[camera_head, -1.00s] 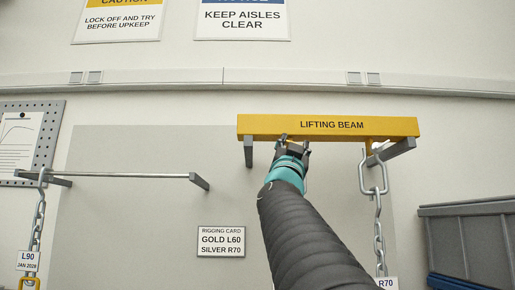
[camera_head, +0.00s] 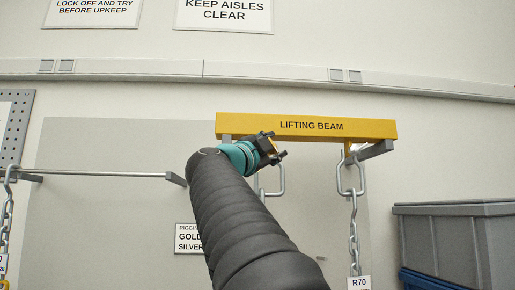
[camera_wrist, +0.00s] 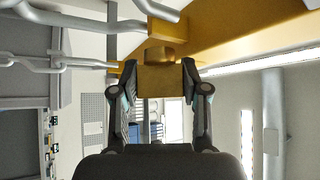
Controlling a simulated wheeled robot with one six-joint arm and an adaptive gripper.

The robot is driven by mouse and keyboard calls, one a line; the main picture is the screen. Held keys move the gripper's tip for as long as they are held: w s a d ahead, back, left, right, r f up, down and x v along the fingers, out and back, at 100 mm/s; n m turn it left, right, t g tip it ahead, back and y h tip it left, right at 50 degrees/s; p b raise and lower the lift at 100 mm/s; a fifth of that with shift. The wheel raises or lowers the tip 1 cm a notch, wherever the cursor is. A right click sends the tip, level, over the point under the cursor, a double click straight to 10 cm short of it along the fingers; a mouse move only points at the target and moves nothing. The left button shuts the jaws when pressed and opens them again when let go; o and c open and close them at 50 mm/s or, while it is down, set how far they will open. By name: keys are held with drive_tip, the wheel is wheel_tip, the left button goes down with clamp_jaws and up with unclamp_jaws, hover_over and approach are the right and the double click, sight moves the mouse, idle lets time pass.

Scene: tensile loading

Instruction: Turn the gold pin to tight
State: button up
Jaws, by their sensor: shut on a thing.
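My gripper (camera_head: 277,146) is at the underside of the yellow lifting beam (camera_head: 361,129), left of its middle. In the wrist view, my gripper (camera_wrist: 160,70) is shut on the gold pin (camera_wrist: 160,82), whose block-like head sits between the two fingers. The beam (camera_wrist: 235,35) runs close beyond the fingertips. A grey link (camera_head: 272,181) hangs just below my gripper in the head view. My arm and gripper hide much of the pin and the left bracket there. The pictures do not show how tight the pin is.
On the right, a hook link and chain (camera_head: 353,230) hang from the beam with an R70 tag (camera_head: 359,283). A grey rail (camera_head: 110,174) and another chain (camera_head: 5,218) are at left. Grey bins (camera_head: 445,240) stand at lower right. A rigging card (camera_head: 188,238) is partly covered by my arm.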

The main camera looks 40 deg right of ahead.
drive_tip(key=shift+m+g, duration=0.3)
drive_tip(key=o, duration=1.2)
drive_tip(key=shift+s, duration=0.1)
drive_tip(key=shift+c, duration=0.2)
drive_tip(key=v, duration=1.2)
drive_tip(key=shift+r, duration=0.15)
